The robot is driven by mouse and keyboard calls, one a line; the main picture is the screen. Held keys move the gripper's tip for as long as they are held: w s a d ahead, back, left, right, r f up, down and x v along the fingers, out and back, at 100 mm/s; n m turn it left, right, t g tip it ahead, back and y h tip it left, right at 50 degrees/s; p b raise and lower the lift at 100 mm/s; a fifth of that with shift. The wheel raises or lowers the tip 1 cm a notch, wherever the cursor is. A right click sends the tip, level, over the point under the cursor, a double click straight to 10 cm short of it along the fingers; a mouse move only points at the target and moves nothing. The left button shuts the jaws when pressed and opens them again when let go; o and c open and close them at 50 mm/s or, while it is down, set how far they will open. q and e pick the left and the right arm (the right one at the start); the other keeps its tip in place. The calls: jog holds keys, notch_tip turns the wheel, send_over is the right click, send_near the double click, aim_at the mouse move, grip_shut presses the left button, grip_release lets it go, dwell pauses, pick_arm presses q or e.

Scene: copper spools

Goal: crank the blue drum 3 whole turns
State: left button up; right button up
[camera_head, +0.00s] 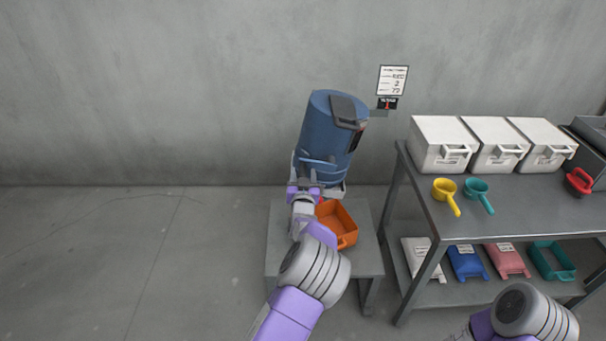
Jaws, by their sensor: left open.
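The blue drum (328,125) stands tilted at the back of a low grey table, against the wall side. It has a dark hatch on its upper front. My left gripper (306,178) is open at the lower left front of the drum, close to its grey base. The drum's crank cannot be made out; my gripper may hide it. Whether the fingers touch anything is too small to tell. My right arm shows only as a link at the bottom right edge, and its gripper is out of the picture.
An orange bin (346,226) sits on the low table (287,262) beside my left wrist. A grey workbench (510,213) to the right holds white boxes (440,145), a yellow scoop (446,190) and a teal scoop (477,192). A printed sign (392,80) hangs on the wall.

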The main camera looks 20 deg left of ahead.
pick_arm(q)
jog(key=shift+x, duration=0.85)
grip_shut()
